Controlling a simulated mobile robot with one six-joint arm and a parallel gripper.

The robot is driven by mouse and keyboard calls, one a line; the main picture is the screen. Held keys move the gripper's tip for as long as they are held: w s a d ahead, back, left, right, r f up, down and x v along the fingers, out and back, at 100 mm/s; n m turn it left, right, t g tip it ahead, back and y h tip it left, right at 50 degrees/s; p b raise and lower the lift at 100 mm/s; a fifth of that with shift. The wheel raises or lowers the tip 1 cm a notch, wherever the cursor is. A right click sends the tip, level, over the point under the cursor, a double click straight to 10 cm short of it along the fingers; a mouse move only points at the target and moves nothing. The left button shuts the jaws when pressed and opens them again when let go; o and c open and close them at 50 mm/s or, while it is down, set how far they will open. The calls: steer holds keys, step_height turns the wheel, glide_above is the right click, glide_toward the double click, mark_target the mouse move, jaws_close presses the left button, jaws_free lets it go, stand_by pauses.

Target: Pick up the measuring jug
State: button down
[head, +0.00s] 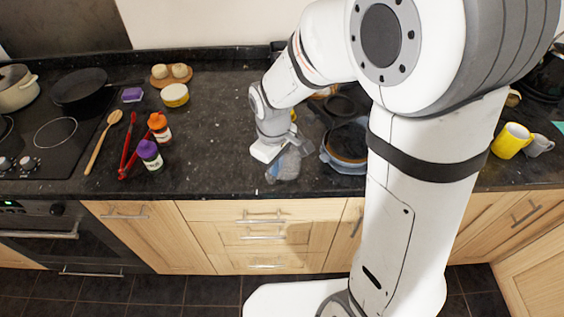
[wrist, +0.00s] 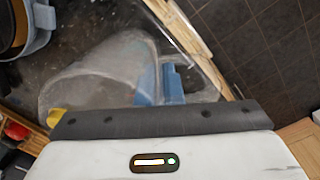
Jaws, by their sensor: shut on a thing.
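The measuring jug (wrist: 85,82) is clear and see-through. In the wrist view it lies across the middle, just beyond the gripper's dark edge, by the counter's front edge. In the head view the jug (head: 287,166) shows as a greyish clear shape directly below my gripper (head: 270,153), near the front of the counter. In the wrist view the blue fingertips of my gripper (wrist: 162,84) are at the jug's right part and shut on it. The gripper body hides part of the jug. I cannot tell whether the jug touches the counter.
A blue-rimmed pan or bowl (head: 345,145) stands close on the right, partly behind my arm. Left are a purple-capped jar (head: 150,156), an orange-capped jar (head: 159,127), red tongs (head: 127,150) and a wooden spoon (head: 101,143). The dark counter (head: 215,150) between is clear.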

steer(key=s+a+b, duration=0.3)
steer(key=s+a, duration=0.6)
steer(key=s, duration=0.3)
steer(key=shift+s, duration=0.1)
